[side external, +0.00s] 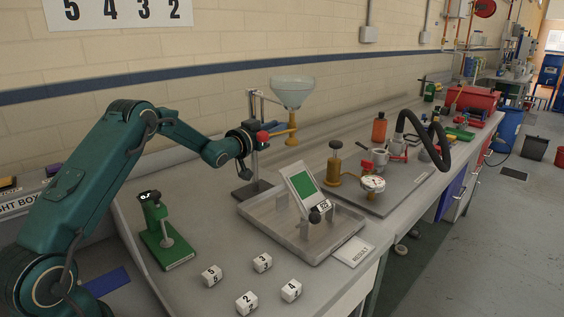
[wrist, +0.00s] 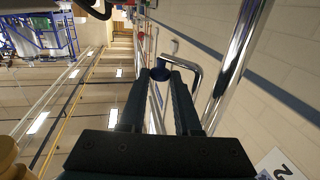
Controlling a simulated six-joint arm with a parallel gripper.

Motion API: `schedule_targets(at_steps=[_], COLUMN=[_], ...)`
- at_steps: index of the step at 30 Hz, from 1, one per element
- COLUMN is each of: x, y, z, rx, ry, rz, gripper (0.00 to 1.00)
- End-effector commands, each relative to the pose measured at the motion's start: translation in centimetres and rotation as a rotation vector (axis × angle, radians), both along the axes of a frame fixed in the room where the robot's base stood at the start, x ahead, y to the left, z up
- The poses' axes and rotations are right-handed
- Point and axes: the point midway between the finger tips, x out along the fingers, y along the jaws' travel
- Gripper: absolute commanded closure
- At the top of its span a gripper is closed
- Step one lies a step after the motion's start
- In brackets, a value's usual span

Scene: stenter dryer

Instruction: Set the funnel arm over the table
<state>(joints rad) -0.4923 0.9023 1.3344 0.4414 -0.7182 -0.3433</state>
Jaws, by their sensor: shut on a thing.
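The clear funnel (side external: 292,92) with its brass-coloured outlet (side external: 292,128) is held up beside a metal post (side external: 252,108) on a dark base. My gripper (side external: 258,138) is beside the post, left of the funnel's outlet, with a red part close by. In the wrist view, my gripper (wrist: 162,85) is shut on a dark round knob (wrist: 160,73) at the end of a bent chrome rod (wrist: 190,65). The tilted table with a green panel (side external: 305,187) stands in a grey tray (side external: 262,222), in front of the funnel.
A green stand device (side external: 160,232) is left of the tray, and several numbered white cubes (side external: 247,302) lie in front. A "RESULT" card (side external: 352,250) is at the bench edge. A brass device with a gauge (side external: 372,184) stands right. A wall runs behind the bench.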

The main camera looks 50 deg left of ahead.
Motion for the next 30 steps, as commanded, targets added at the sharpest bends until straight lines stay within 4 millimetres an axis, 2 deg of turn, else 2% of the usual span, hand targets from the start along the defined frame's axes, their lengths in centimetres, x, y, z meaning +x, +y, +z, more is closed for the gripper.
schedule_targets(at_steps=[12,25,26,30], x=[1.0,1.01,1.01,0.99], y=[0.51,0.79,0.79,0.79], z=[0.21,0.18,0.17,0.11], rx=[0.002,0.001,0.0,0.001], ry=[-0.005,-0.003,-0.002,-0.001], rz=[0.177,0.202,0.202,0.202], gripper=[1.0,1.0,0.58,0.58])
